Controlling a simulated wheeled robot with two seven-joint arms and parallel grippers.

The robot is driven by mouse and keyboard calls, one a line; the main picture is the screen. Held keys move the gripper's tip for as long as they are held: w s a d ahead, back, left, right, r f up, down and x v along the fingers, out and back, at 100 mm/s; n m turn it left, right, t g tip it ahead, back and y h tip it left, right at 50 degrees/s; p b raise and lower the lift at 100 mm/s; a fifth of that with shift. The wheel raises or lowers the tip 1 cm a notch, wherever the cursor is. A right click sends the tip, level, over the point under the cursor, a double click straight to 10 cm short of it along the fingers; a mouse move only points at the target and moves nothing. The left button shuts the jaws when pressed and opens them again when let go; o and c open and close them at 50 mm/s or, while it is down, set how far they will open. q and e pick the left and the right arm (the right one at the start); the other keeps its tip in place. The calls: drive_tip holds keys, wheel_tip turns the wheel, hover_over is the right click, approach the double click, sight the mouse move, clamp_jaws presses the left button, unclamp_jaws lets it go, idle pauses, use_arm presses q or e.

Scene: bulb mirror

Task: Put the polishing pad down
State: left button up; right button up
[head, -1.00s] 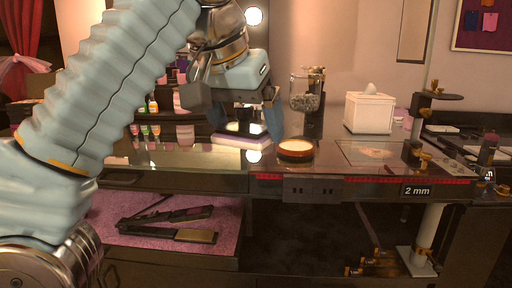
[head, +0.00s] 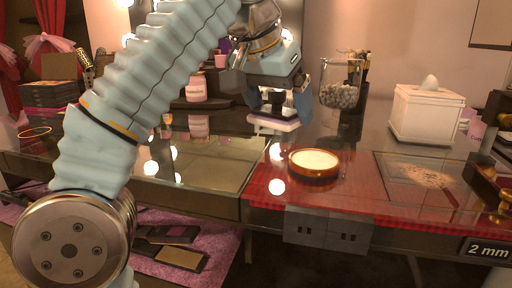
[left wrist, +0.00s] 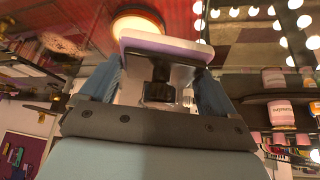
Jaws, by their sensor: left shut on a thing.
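The polishing pad (head: 272,122) is a flat block with a white face and a lavender layer. My left gripper (head: 278,106) is shut on it, with a blue finger at each side. In the left wrist view, the pad (left wrist: 165,47) shows between the two fingers of the left gripper (left wrist: 158,85), its broad edge facing out. In the head view it hangs near the glossy counter (head: 200,162), behind and left of a round amber dish (head: 315,163). I cannot tell whether it touches anything. My right gripper is not in view.
A glass jar of grey pebbles (head: 340,95) and a white tissue box (head: 425,115) stand behind and right of the dish. A clear plate (head: 430,180) with powder lies at right. A pink jar (head: 196,85) stands behind.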

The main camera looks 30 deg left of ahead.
use_arm(q)
drive_tip(key=b, duration=0.2)
hover_over(258, 157)
drive_tip(key=s, duration=0.2)
drive_tip(key=f, duration=0.7)
drive_tip(key=shift+s+d, duration=0.2)
drive_tip(key=shift+w+a+f+b, duration=0.15)
drive_tip(key=shift+f+b, duration=0.1)
drive_tip(key=shift+f, duration=0.65)
drive_tip(key=shift+a+f+b, duration=0.15)
drive_tip(key=shift+f+b, duration=0.1)
drive_tip(key=shift+f, duration=0.65)
